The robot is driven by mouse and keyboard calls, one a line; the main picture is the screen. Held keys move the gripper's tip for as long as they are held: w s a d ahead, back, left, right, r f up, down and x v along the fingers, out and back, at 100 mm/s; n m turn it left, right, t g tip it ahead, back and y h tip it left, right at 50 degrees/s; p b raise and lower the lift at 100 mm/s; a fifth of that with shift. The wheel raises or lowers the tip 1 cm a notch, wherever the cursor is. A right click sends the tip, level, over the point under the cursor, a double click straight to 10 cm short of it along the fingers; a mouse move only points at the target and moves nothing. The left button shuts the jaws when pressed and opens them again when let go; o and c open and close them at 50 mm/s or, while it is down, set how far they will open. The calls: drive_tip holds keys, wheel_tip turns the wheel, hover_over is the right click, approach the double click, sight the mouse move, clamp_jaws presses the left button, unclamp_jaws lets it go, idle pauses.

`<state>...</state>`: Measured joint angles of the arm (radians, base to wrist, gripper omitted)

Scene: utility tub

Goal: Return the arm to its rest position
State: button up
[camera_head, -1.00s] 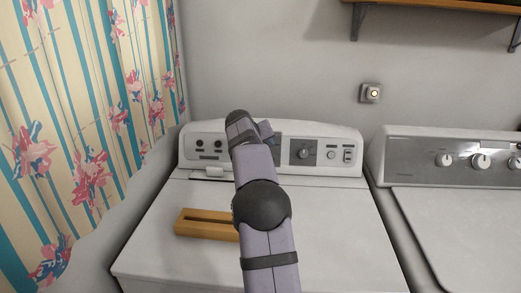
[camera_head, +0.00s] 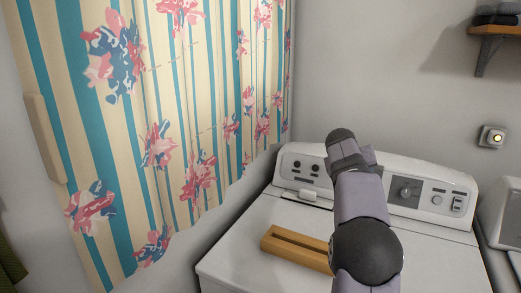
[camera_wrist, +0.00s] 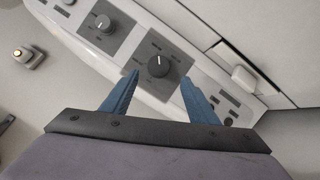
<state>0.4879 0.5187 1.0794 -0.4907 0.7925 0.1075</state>
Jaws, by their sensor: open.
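My arm rises in front of the white washing machine in the head view, and its links hide part of the control panel and the lid. In the wrist view my gripper (camera_wrist: 160,92) shows two blue fingers spread apart with nothing between them. It points at the machine's control panel (camera_wrist: 148,62), and a dark knob (camera_wrist: 158,66) shows just beyond the gap between the fingers. In the head view the fingers are hidden behind the arm.
A wooden tray (camera_head: 278,249) lies on the washer lid (camera_head: 243,240), left of my arm. A flowered curtain (camera_head: 205,150) hangs at left. A lit wall switch (camera_head: 491,137) and a wooden shelf (camera_head: 500,31) are at right. A second machine (camera_head: 504,215) stands at the right edge.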

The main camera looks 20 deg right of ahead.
drive_tip(key=s+a+f+m+g+y+p, duration=0.1)
drive_tip(key=s+a+f+m+y+p, duration=0.1)
drive_tip(key=s+a, duration=0.6)
drive_tip(key=s+a+f+m+g+y+p, duration=0.1)
drive_tip(key=s+a+f+m+y+p, duration=0.2)
drive_tip(key=s+a, duration=0.6)
drive_tip(key=s+a+f+m+g+y+p, duration=0.2)
drive_tip(key=s+a+m+y+p, duration=0.1)
drive_tip(key=s+a, duration=0.6)
drive_tip(key=shift+s+a+f+y, duration=0.15)
drive_tip(key=shift+s+f+y, duration=0.25)
drive_tip(key=shift+y, duration=0.3)
drive_tip(key=s+a+f+n+g+h+b, duration=0.1)
drive_tip(key=s+a+f+n+b, duration=0.2)
drive_tip(key=a+f+n+b, duration=0.5)
drive_tip(key=s+a+f+n+g+b, duration=0.15)
drive_tip(key=a+f+n, duration=0.3)
drive_tip(key=f, duration=0.75)
wheel_tip(320, 180, up, 32)
drive_tip(key=p, duration=3.1)
drive_tip(key=shift+s+d+f+t, duration=0.2)
drive_tip(key=shift+s+d+t, duration=0.05)
drive_tip(key=shift+d+t, duration=0.1)
wheel_tip(320, 180, down, 15)
drive_tip(key=b, duration=1.4)
drive_tip(key=shift+b, duration=0.3)
